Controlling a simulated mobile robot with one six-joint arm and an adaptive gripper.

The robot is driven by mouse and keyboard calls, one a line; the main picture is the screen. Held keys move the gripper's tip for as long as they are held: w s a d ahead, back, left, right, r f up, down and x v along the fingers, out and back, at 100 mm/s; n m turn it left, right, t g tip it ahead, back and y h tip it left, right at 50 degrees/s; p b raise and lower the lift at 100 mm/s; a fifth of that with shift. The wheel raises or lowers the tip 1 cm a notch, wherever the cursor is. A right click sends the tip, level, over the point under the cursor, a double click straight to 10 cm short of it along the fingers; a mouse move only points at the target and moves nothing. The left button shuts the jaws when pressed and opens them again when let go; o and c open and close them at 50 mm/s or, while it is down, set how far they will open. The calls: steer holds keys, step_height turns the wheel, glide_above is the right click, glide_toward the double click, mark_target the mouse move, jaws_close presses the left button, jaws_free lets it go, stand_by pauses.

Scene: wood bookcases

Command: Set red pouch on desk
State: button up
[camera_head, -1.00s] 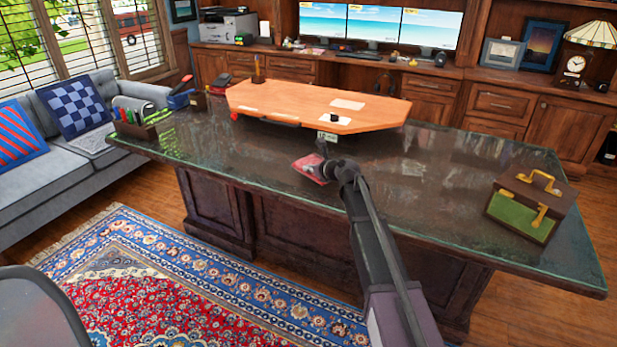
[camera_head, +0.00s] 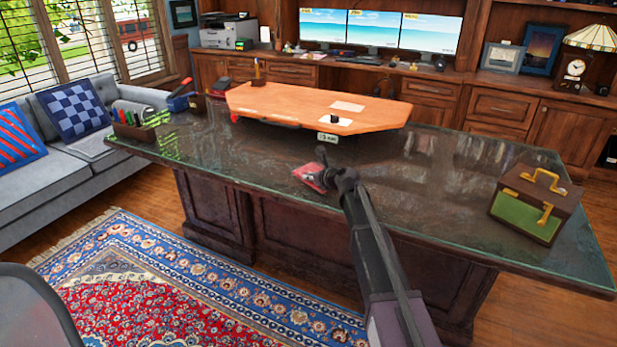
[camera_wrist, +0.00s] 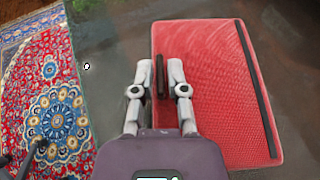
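The red pouch (camera_head: 309,178) is a flat red piece with a black strip along one edge. In the head view it is over the near part of the dark glass-topped desk (camera_head: 440,185), just left of my gripper (camera_head: 331,177). In the wrist view the red pouch (camera_wrist: 222,85) is large and lies beside and beyond the fingers. My gripper (camera_wrist: 160,70) has its two fingers close together around a short black strip at the pouch's left edge, and looks shut on it. I cannot tell whether the pouch's underside touches the glass.
A wooden board (camera_head: 300,105) stands on the back of the desk. A green and brown box (camera_head: 537,202) with brass handles is at the right end, and a pen holder (camera_head: 133,127) at the left. Glass around the pouch is clear. A patterned rug (camera_head: 200,275) lies in front.

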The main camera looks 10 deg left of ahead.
steer(key=shift+o, duration=0.6)
steer(key=shift+r, duration=0.2)
steer(key=p+v, duration=0.4)
steer(key=v, duration=0.8)
steer(key=shift+p, duration=0.4)
steer(key=shift+s+f, duration=0.1)
steer(key=shift+s+d+f+n, duration=0.15)
steer(key=shift+s+n, duration=0.1)
steer(key=shift+n, duration=0.05)
steer(key=s+d+f+n+g+h, duration=0.3)
steer(key=s+d+n, duration=0.3)
steer(key=s+n, duration=0.2)
steer(key=s+d+f+n+g+h, duration=0.3)
steer(key=s+d+n, duration=0.3)
steer(key=s+n, duration=0.3)
steer(key=s+d+f+n+g+h, duration=0.3)
steer(key=s+d+f+n, duration=0.2)
steer(key=s, duration=0.8)
steer(key=d+n, duration=0.2)
steer(key=n, duration=0.1)
steer(key=shift+n+h, duration=0.4)
